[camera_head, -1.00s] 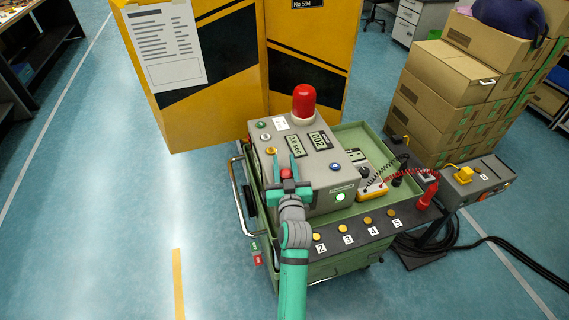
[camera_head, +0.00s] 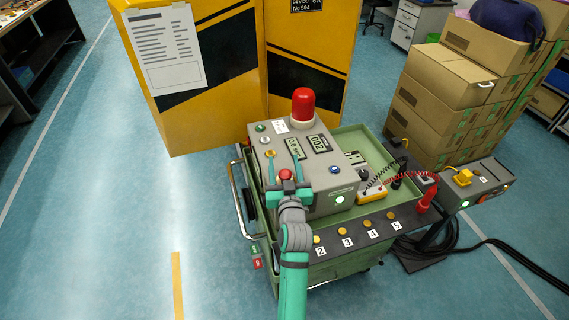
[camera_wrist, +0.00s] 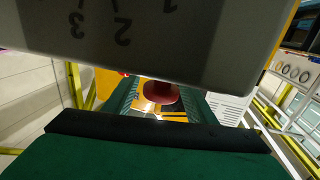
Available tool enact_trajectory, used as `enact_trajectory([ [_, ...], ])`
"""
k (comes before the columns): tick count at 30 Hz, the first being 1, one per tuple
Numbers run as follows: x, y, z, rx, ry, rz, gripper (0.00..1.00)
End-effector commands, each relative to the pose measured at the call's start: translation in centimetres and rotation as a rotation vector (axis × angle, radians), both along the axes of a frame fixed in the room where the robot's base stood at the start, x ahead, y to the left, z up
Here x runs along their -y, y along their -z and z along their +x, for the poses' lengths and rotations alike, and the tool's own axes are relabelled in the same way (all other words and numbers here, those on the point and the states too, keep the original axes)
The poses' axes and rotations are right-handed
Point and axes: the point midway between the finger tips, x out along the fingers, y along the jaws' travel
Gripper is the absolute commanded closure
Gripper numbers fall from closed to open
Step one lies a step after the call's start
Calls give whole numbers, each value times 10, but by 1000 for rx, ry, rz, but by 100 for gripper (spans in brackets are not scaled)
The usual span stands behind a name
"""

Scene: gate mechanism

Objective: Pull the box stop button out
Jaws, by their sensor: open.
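The grey control box (camera_head: 322,170) stands on a green cart, with a red beacon, two displays and several small buttons and lamps. The red stop button (camera_head: 286,174) is on its near left side. My gripper (camera_head: 285,167) is at that button, with one teal finger on each side of it and the jaws apart. In the wrist view the red button (camera_wrist: 161,95) shows between the two fingers, partly hidden below the box's edge. I cannot tell whether the fingers touch it.
The cart's green tray (camera_head: 351,131) holds a yellow meter with cables. Numbered buttons line its front shelf. A second grey box (camera_head: 477,184) stands at right. Yellow gate panels (camera_head: 190,120) rise behind, cardboard boxes (camera_head: 440,85) at back right. Floor is free at left.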

Motion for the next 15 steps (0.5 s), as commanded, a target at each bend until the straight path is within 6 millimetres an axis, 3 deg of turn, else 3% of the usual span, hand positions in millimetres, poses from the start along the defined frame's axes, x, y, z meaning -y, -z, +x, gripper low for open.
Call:
enact_trajectory([
  [15,12,1,-84,-1,3,1,49],
])
